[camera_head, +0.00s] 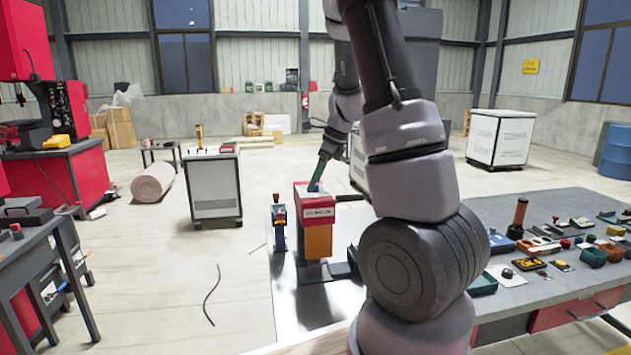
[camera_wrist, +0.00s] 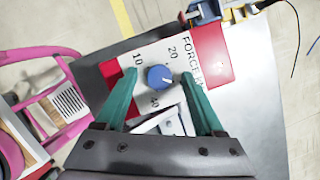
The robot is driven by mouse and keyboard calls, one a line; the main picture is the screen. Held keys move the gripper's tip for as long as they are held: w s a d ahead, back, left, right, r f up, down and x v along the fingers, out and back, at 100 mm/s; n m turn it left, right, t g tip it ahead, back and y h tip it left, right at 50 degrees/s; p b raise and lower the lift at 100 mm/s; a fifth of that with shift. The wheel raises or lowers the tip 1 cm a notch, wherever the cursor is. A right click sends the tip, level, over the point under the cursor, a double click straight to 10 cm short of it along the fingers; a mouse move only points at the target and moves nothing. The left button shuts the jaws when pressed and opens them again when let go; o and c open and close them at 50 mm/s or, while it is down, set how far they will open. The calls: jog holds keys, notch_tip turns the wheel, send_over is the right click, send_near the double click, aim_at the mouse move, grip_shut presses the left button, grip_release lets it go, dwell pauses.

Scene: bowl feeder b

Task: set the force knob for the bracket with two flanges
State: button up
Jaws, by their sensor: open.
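A round blue knob (camera_wrist: 159,77) sits on a white dial plate (camera_wrist: 150,57) in the wrist view. The plate carries 10, 20, 40 and a partly cut-off "FORCE" label. A light mark shows on the knob; its exact direction is hard to read. My gripper (camera_wrist: 158,73) is open, with one teal finger on each side of the knob; contact cannot be seen. A pale metal piece (camera_wrist: 172,122) shows between the fingers below the dial; its flanges cannot be made out. In the head view my gripper (camera_head: 318,178) is over the red machine head (camera_head: 316,213).
A small blue device (camera_head: 279,228) stands left of the red machine. A grey workbench (camera_head: 545,205) with many small parts is at the right. A white cabinet (camera_head: 215,187) stands behind to the left. A dark cable (camera_head: 212,295) lies on the open floor.

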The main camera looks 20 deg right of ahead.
jog(key=shift+f, duration=0.1)
grip_shut()
jog(key=shift+n, duration=0.3)
jog(key=n, duration=0.1)
jog(key=n+g, duration=0.1)
jog(key=shift+w+d+n+y, duration=0.1)
jog(key=shift+w+n+y, duration=0.05)
jog(key=shift+n+y, duration=0.15)
jog(key=n+g, duration=0.2)
jog(key=n, duration=0.2)
jog(key=shift+w+n, duration=0.1)
jog(key=shift+n, duration=0.2)
jog(key=n, duration=0.2)
jog(key=n+g, duration=0.1)
jog(key=n, duration=0.1)
jog(key=shift+w+g, duration=0.1)
jog(key=shift+g, duration=0.2)
jog(key=shift+w+n+g+h, duration=0.1)
jog(key=shift+n+g+h, duration=0.45)
jog(key=shift+n, duration=1.45)
